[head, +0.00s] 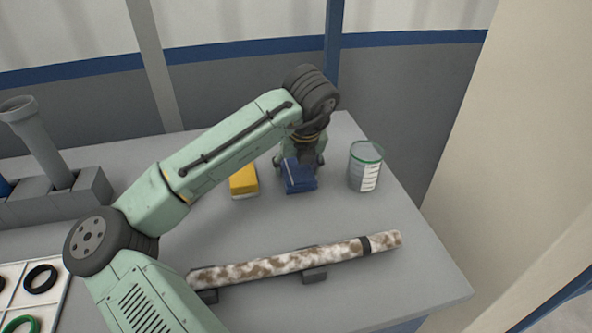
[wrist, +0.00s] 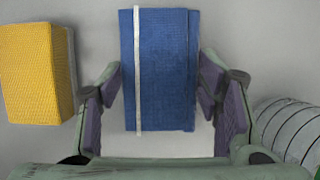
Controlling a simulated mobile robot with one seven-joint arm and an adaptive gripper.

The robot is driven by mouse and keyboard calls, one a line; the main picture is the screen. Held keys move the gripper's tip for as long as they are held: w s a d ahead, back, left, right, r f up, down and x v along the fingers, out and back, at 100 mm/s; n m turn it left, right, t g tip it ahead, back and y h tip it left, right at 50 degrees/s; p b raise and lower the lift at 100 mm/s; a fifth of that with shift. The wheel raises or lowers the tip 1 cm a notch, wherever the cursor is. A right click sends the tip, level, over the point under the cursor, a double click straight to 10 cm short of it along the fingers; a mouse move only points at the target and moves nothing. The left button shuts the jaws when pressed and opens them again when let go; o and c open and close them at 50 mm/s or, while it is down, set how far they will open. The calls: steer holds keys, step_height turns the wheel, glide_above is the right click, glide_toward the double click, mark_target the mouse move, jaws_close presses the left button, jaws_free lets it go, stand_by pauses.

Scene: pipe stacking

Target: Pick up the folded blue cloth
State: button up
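The folded blue cloth (head: 299,177) lies on the grey table, with a thin white stripe near one edge. In the wrist view the cloth (wrist: 160,70) is a neat rectangle between and beyond my gripper's fingers. My gripper (wrist: 164,105) is open, with a purple-grey pad on each side of the cloth's near part. A gap shows between each pad and the cloth. In the head view my gripper (head: 306,160) is over the cloth, and the arm hides part of its far side. I cannot tell the exact height of the fingertips above the table.
A yellow sponge (head: 243,181) lies just left of the cloth. A clear beaker with a green rim (head: 365,167) stands close on the right. A rusty pipe (head: 295,262) rests on dark supports in front. Grey blocks with an upright pipe (head: 42,145) stand at the left.

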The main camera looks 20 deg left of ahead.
mark_target(295, 163)
steer(key=c, duration=0.6)
steer(key=shift+r, duration=0.1)
steer(key=shift+r, duration=0.45)
step_height(295, 163, up, 2)
steer(key=shift+r+b, duration=0.1)
steer(key=shift+b, duration=0.35)
steer(key=s+b, duration=0.1)
steer(key=s, duration=0.4)
steer(key=s+r, duration=0.1)
steer(key=s, duration=0.4)
steer(key=s+b, duration=0.1)
steer(key=s, duration=0.5)
steer(key=shift+a+r+b, duration=0.3)
steer(key=shift+a+r, duration=0.05)
steer(key=shift+r, duration=0.05)
